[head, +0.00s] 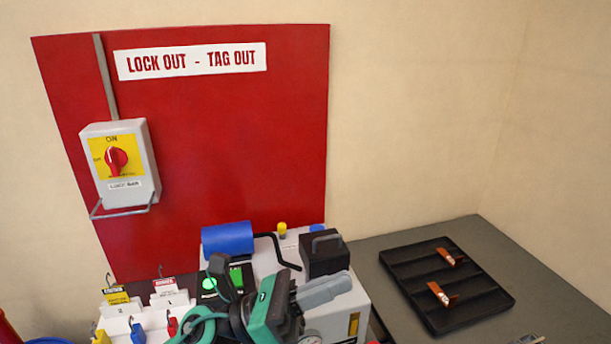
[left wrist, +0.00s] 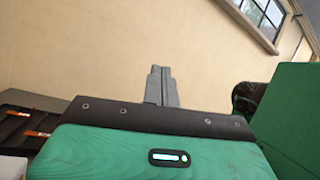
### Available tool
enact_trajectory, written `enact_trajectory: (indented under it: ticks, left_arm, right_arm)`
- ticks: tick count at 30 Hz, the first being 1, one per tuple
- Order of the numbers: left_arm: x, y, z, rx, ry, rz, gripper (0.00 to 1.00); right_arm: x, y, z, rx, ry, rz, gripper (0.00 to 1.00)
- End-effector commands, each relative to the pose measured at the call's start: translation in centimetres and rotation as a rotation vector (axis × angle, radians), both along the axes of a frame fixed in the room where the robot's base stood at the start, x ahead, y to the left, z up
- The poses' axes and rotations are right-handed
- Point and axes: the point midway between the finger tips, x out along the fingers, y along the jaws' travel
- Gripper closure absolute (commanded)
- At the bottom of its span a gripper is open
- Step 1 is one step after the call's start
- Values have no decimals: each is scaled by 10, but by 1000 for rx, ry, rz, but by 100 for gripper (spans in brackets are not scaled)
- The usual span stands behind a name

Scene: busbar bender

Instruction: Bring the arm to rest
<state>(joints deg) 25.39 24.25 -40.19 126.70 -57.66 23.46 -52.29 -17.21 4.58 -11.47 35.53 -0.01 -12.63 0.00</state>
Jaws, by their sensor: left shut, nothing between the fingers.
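My left gripper (head: 325,290) shows at the bottom middle of the head view, in front of the bender machine. Its grey fingers are together, with nothing between them. In the left wrist view the shut fingers (left wrist: 160,86) point up toward the bare beige wall and touch nothing. My green and black left arm hides part of the machine behind it. My right gripper is in neither view.
The bender machine (head: 358,300) carries a blue roller (head: 228,240) and a black block (head: 324,256). A black tray (head: 408,312) with two copper pieces (head: 442,294) lies on the grey table (head: 480,228). A switch box (head: 142,175) hangs on the red board (head: 230,150). Tags and padlocks (head: 136,330) stand at lower left.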

Motion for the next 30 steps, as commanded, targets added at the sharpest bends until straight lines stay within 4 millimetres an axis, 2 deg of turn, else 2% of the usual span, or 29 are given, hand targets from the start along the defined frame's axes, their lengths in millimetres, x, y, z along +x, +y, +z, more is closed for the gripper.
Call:
enact_trajectory:
  ticks: [4, 8, 11, 14, 15, 17, 20, 21, 24, 27, 30]
  left_arm:
    - [37, 40, 3, -266, 406, 111, 100]
    - [69, 83, -20, -492, 760, 206, 100]
    - [87, 118, -53, -668, 1029, 282, 100]
    - [94, 152, -98, -844, 1293, 363, 100]
    - [94, 165, -119, -917, 1397, 400, 100]
    - [89, 183, -151, -1023, 1547, 456, 100]
    - [70, 210, -208, -1204, 1792, 562, 100]
    - [58, 219, -230, -1275, 1885, 607, 100]
    - [22, 237, -280, -1444, 2092, 729, 100]
    - [-15, 247, -316, -1580, 2249, 843, 100]
    - [-49, 253, -341, -1688, 2364, 949, 100]
  right_arm:
    - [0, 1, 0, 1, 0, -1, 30]
    - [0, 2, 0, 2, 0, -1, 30]
    - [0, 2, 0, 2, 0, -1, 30]
    - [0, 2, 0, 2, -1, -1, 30]
    - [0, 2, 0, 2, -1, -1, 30]
    - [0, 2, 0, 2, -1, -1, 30]
    - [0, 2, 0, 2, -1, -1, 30]
    - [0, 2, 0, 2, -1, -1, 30]
    - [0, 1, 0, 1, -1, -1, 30]
    - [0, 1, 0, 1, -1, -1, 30]
    - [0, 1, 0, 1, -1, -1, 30]
